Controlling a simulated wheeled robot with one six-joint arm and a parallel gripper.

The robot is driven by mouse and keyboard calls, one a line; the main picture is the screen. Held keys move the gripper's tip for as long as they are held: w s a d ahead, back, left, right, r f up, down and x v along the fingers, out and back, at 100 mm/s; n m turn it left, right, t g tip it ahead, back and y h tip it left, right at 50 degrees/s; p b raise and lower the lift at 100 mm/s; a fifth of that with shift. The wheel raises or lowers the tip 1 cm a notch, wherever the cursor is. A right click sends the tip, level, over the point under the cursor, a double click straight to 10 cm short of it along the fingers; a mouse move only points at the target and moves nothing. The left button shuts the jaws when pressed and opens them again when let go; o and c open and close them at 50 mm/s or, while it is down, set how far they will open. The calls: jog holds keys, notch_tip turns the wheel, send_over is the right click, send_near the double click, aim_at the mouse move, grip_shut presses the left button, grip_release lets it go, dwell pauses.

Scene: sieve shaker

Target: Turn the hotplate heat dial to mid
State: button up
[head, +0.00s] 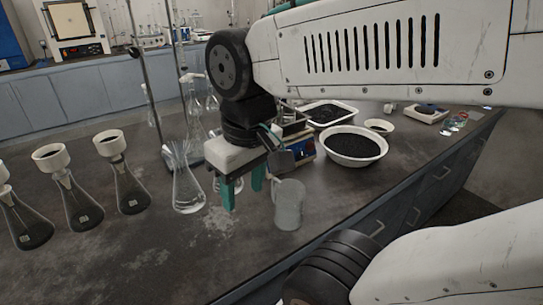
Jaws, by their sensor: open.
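My gripper (243,198) hangs over the bench with its two teal fingers apart and pointing down, nothing between them. Just behind it and to the right stands a small appliance (306,150) with a blue front and a pale panel, probably the hotplate. My gripper and wrist cover much of it. The heat dial cannot be made out, nor its setting. The fingers appear apart from the appliance.
A clear beaker (289,206) stands right of the fingers, and a flask (187,188) stands to their left. A white bowl of dark grains (355,146) and a tray (329,113) lie beyond. Several funnel-topped flasks (128,185) stand at left.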

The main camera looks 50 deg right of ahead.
jog(key=w+d+f+m+t+y, duration=0.1)
jog(key=w+d+f, duration=0.2)
jog(key=w+d, duration=0.45)
jog(key=w+d+f+m+t, duration=0.1)
jog(key=w+d+f, duration=0.1)
jog(key=w+d, duration=0.5)
jog(key=w+d+f+m+t+h, duration=0.1)
jog(key=d+f, duration=0.4)
jog(key=d, duration=0.5)
jog(key=w+d+f+m+h, duration=0.1)
jog(key=d+f, duration=0.4)
jog(key=d, duration=0.5)
jog(key=x, duration=0.6)
jog(key=shift+a+f, duration=0.15)
jog(key=shift+w+f, duration=0.25)
jog(key=shift+f, duration=0.2)
jog(key=shift+c, duration=0.3)
jog(key=c, duration=0.9)
